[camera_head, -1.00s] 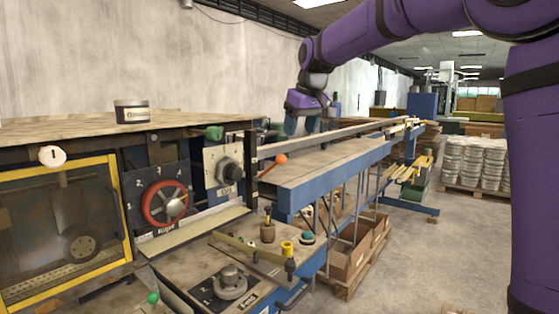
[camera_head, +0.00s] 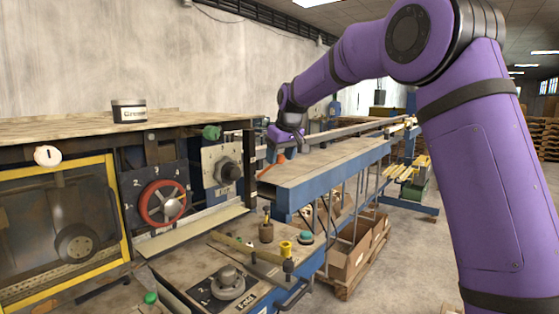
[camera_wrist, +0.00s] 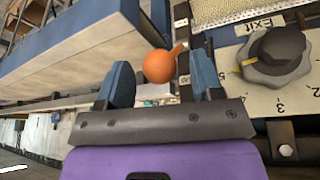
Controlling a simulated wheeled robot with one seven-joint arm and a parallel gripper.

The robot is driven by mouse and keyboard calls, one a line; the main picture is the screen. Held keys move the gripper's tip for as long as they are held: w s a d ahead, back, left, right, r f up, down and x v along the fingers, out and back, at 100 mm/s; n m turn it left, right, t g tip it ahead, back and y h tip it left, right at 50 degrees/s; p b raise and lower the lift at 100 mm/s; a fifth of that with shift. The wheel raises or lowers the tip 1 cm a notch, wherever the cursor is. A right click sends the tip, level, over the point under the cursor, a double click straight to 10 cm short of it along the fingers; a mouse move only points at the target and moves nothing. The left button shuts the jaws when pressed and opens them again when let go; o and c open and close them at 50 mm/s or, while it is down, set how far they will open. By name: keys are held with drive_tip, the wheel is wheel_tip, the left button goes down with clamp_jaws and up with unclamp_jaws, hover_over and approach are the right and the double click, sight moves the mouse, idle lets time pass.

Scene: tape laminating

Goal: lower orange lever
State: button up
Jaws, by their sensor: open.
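The orange lever's round knob (camera_wrist: 159,66) shows in the wrist view, just beyond and between the two blue fingertips. My gripper (camera_wrist: 160,88) is open, with a finger on each side of the knob's line; I cannot tell whether either finger touches it. In the head view my gripper (camera_head: 283,150) is at the machine's blue conveyor end, right of the black dial on the white plate. There the gripper hides most of the lever, and only a bit of orange (camera_head: 264,170) shows below it.
The black dial (camera_wrist: 280,52) on its numbered plate is close to the right finger. The blue-edged conveyor table (camera_wrist: 75,38) fills the left of the wrist view. A red handwheel (camera_head: 162,203) and a lower panel with a round knob (camera_head: 230,283) are nearer in the head view.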

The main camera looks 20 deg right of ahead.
drive_tip(key=shift+x, duration=0.8)
clamp_jaws()
